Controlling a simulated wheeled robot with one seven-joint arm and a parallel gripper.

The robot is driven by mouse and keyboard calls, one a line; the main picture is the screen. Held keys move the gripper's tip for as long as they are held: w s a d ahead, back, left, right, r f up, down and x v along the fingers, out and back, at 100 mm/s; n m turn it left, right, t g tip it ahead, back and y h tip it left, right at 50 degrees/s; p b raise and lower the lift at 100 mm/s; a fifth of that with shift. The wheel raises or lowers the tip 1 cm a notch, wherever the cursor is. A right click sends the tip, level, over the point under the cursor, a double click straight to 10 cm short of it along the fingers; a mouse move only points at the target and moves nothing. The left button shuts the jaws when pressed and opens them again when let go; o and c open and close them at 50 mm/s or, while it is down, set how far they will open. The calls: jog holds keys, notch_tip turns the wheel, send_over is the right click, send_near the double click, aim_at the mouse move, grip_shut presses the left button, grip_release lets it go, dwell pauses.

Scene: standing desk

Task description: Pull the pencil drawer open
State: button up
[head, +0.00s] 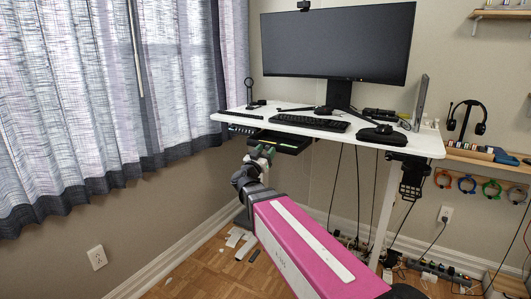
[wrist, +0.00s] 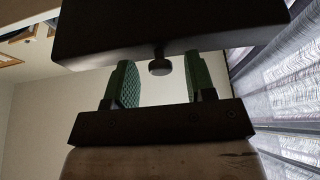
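The pencil drawer (head: 288,144) is a shallow black tray under the front left edge of the white desk (head: 345,131). It sticks out a little past the desktop edge in the head view. In the wrist view the drawer (wrist: 170,28) is a dark slab across the top, with a small round dark knob (wrist: 159,67) on its front. My gripper (head: 262,151) is at the drawer's front. Its two green fingers (wrist: 160,83) are apart, one on each side of the knob, with a visible gap on both sides. Neither finger appears to touch the knob.
A monitor (head: 338,42), keyboard (head: 309,122) and small items stand on the desk. Curtains (head: 110,85) hang at the left. Cables and a power strip (head: 440,272) lie on the floor at the right. The floor left of my arm holds some paper scraps (head: 236,238).

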jog(key=shift+s, duration=0.1)
jog(key=v, duration=1)
jog(key=shift+s+a, duration=0.2)
jog(key=shift+f, duration=0.15)
